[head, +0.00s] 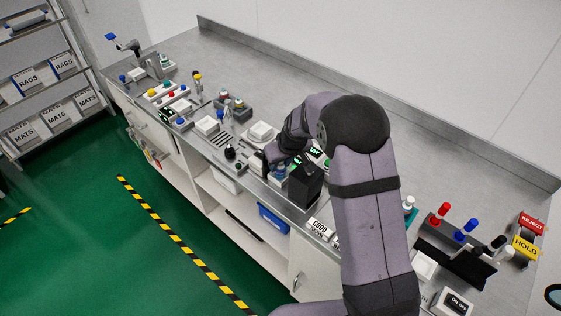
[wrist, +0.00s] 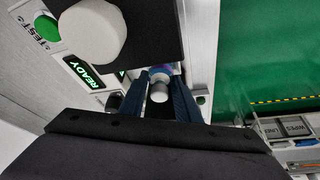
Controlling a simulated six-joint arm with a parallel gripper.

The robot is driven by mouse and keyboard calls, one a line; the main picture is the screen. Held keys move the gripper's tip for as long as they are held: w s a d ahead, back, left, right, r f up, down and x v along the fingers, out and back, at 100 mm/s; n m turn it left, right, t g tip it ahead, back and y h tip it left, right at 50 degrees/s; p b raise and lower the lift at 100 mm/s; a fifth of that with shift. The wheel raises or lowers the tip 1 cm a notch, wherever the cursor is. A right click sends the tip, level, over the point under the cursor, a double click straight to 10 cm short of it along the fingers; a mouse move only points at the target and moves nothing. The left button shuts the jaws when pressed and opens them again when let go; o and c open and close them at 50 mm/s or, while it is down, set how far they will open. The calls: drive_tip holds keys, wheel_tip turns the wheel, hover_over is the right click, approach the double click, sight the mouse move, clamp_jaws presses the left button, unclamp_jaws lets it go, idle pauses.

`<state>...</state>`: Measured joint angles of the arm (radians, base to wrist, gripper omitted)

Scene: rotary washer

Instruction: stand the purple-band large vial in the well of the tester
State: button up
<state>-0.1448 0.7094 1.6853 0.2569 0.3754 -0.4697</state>
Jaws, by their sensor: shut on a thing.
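My gripper (wrist: 159,98) is shut on a vial (wrist: 158,90) with a light grey cap, seen nearly end-on between the two blue fingers. A purple-blue band (wrist: 160,70) shows just beyond the cap. The tester's panel (wrist: 60,55) is at the left of the wrist view, with a green TEST button (wrist: 47,28) and a lit READY display (wrist: 87,71). In the head view my gripper (head: 279,172) is low over the bench, just left of a black box (head: 307,187). The vial's lower end and the well are hidden, so I cannot tell whether the vial is seated.
A black block with a white round top (wrist: 92,30) stands close to the fingers in the wrist view. A white block (head: 262,132) sits behind my gripper. A GOOD label block (head: 320,227) lies to the right. The bench's front edge is close.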

drive_tip(key=shift+f, duration=0.15)
drive_tip(key=o, duration=1.1)
drive_tip(key=shift+r, duration=0.25)
drive_tip(key=shift+b+v, duration=1.95)
drive_tip(key=shift+v, duration=4)
